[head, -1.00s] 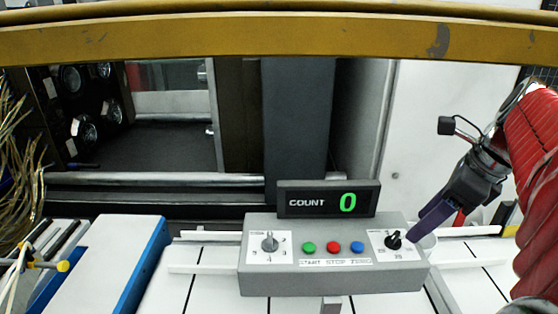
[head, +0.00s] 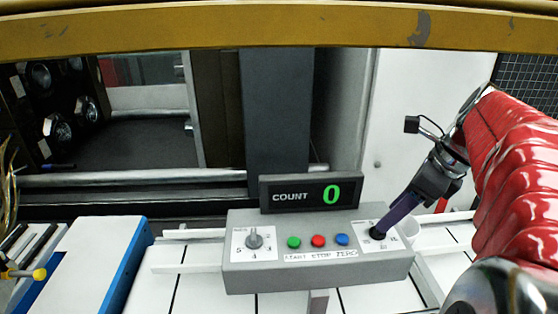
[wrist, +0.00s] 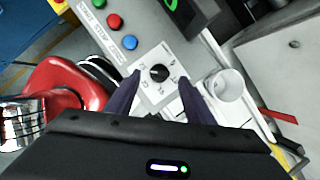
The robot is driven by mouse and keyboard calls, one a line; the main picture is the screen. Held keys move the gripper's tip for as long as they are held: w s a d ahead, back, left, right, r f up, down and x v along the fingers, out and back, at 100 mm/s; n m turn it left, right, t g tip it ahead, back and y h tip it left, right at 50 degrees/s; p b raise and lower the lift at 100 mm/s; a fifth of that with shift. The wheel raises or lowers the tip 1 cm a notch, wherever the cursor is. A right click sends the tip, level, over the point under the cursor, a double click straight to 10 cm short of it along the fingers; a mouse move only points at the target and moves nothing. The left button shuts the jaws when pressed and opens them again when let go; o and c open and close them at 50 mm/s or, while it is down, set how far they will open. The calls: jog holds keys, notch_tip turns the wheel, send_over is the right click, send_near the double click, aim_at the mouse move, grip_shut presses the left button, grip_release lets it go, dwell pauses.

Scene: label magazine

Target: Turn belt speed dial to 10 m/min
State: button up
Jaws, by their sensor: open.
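The grey control box (head: 318,270) has a black dial (head: 376,235) on a white numbered plate at its right end. The dial and its plate show clearly in the wrist view (wrist: 159,73), but the pointer's exact reading is too small to tell. My gripper (head: 381,230) is at this dial, its purple fingers reaching down from the upper right. In the wrist view my open gripper (wrist: 160,78) has one finger on each side of the dial, with gaps between the fingers and the knob. A grey dial (head: 254,241) on another numbered plate sits at the box's left end.
Green (head: 294,243), red (head: 318,241) and blue (head: 342,240) buttons lie between the dials. A display (head: 310,194) reading COUNT 0 stands behind them. A white cup (wrist: 229,84) stands close beside the right finger. A yellow bar (head: 270,35) crosses the top.

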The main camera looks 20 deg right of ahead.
aim_at(373, 232)
jog(key=shift+x, duration=1.9)
jog(key=shift+c, duration=0.2)
jog(key=c, duration=1)
